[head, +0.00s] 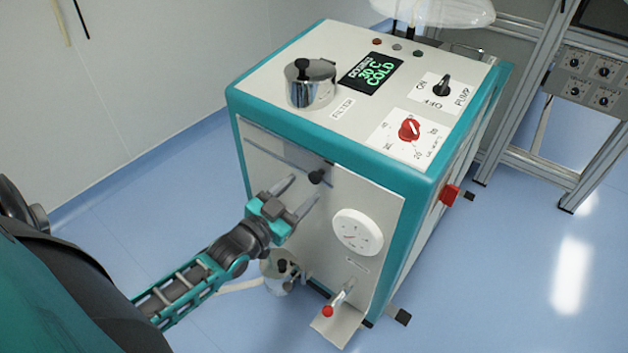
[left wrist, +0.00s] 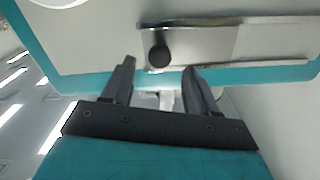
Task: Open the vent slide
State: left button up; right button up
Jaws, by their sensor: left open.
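The vent slide shows as a metal plate on a rail across the front panel of the teal and white machine, with a black knob (head: 317,176) at its right part in the head view. In the left wrist view the slide plate (left wrist: 205,42) carries the same black knob (left wrist: 159,56) near its left end. My left gripper (head: 305,192) is open just in front of the panel, its fingertips close to the knob. In the left wrist view the knob lies beyond and between the open fingers (left wrist: 160,72); whether they touch it cannot be told. My right gripper is out of view.
Below the slide are a round white gauge (head: 357,231) and a red-tipped lever (head: 328,310). A metal filter cap (head: 310,83), a display (head: 371,72) and red and black dials sit on top. A metal frame stands at right; blue floor is clear at left.

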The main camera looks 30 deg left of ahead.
aim_at(313, 180)
pick_arm(q)
jog(key=shift+w+d+b, duration=0.15)
jog(key=shift+w, duration=1.2)
jog(key=shift+w+d+b, duration=0.1)
jog(key=shift+w+b, duration=0.05)
jog(key=shift+w, duration=1.2)
jog(key=shift+c, duration=0.2)
grip_shut()
